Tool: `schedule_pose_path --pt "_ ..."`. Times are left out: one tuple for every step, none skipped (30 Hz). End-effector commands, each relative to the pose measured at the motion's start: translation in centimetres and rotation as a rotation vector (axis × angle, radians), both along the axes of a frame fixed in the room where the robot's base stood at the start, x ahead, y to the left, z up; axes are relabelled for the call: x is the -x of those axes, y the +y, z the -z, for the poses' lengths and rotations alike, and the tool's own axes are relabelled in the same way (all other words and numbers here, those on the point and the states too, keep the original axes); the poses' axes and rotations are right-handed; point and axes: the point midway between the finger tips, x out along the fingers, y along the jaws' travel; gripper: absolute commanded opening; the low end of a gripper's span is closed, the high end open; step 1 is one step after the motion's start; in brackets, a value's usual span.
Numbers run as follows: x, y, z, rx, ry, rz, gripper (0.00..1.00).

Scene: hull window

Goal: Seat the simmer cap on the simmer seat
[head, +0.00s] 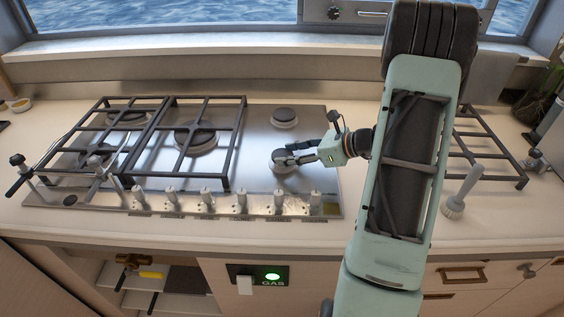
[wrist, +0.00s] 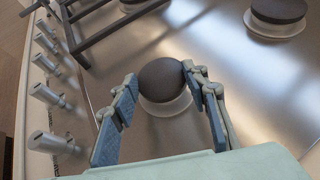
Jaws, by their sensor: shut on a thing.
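The simmer cap, a dark round disc (wrist: 163,78), is between the fingertips of my gripper (wrist: 160,80) in the wrist view. The gripper is shut on it, one finger on each side. In the head view the cap (head: 279,155) and gripper (head: 284,156) are at the front right of the hob. The simmer seat, a pale round burner base (wrist: 168,106), is under the cap, which hides much of it. It also shows in the head view (head: 284,168). The cap looks roughly level and a little offset from the seat; I cannot tell if they touch.
A capped burner (head: 284,117) stands behind the seat. A black pan grate (head: 195,136) covers the hob's left part. Several control knobs (head: 207,200) line the front edge. A second grate (head: 487,150) and a brush (head: 459,197) are on the counter at right.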

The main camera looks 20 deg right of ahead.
Motion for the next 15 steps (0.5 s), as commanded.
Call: schedule_pose_path --pt "-0.01 -0.01 0.15 0.000 0.000 0.000 0.17" --pt "0.00 -0.01 0.20 0.000 0.000 0.000 0.17" --pt "-0.01 -0.01 0.26 0.000 0.000 0.000 0.17" --pt "-0.01 -0.01 0.31 0.000 0.000 0.000 0.17" --pt "-0.01 -0.01 0.35 0.000 0.000 0.000 0.17" --pt "-0.01 -0.01 0.41 0.000 0.000 0.000 0.17" --pt "-0.01 -0.01 0.46 0.000 0.000 0.000 0.17" --pt "-0.01 -0.01 0.50 0.000 0.000 0.000 0.17" --pt "-0.01 -0.01 0.57 0.000 0.000 0.000 0.17" --pt "0.00 -0.01 0.60 0.000 0.000 0.000 0.17" --pt "-0.01 -0.01 0.63 0.000 0.000 0.000 0.17" --pt "0.00 -0.01 0.66 0.000 0.000 0.000 0.17" --pt "0.00 -0.01 0.66 0.000 0.000 0.000 0.17" --pt "0.00 -0.01 0.67 0.000 0.000 0.000 0.17" --pt "-0.01 -0.01 0.67 0.000 0.000 0.000 0.17"
